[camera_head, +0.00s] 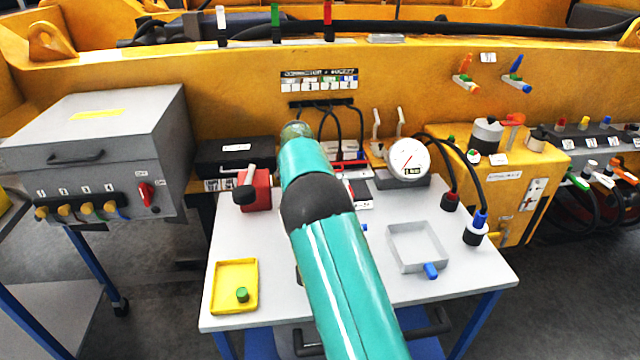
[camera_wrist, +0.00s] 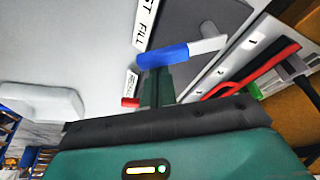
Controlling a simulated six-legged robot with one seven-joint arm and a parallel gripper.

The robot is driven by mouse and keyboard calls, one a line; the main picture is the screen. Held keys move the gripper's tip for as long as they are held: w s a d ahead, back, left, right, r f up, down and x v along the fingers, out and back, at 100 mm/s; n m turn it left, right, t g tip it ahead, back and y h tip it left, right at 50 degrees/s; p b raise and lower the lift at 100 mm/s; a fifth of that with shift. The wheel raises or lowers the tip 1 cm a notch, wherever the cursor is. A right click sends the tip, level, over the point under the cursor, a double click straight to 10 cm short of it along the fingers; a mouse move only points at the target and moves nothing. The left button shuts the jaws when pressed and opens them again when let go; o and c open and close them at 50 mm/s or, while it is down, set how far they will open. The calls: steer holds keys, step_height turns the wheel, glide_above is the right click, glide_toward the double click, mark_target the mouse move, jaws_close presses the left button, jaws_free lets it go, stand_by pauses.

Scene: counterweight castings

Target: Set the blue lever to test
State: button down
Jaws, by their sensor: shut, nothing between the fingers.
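The blue lever handle (camera_wrist: 163,55) shows close up in the wrist view, with a bare metal shaft (camera_wrist: 208,45) at its right end. A white label (camera_wrist: 146,20) beside it reads "ST FILL", partly cut off. A smaller label (camera_wrist: 131,82) is below and left, too oblique to read. My gripper (camera_wrist: 158,82) is shut and empty, with its fingertips right at the blue handle. I cannot tell whether they touch it. In the head view my arm hides the gripper and most of this lever's area.
A red handle (camera_wrist: 265,70) lies close on the right in the wrist view. On the table are a pressure gauge (camera_head: 406,158), a red switch box (camera_head: 258,192), a yellow tray (camera_head: 222,297) and a grey tray (camera_head: 398,266). Orange and blue levers (camera_head: 515,72) sit on the yellow beam.

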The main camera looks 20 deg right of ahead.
steer(key=a+m, duration=0.1)
steer(key=a+m+g, duration=0.1)
steer(key=m, duration=0.1)
steer(key=shift+s+m, duration=0.3)
steer(key=shift+s, duration=0.1)
steer(key=shift+s+a, duration=0.15)
steer(key=shift+a, duration=0.8)
steer(key=d, duration=0.2)
steer(key=s+d, duration=0.1)
steer(key=d, duration=0.1)
steer(key=shift+d, duration=0.2)
steer(key=v, duration=1)
steer(key=shift+w+a, duration=0.2)
steer(key=shift+w, duration=0.3)
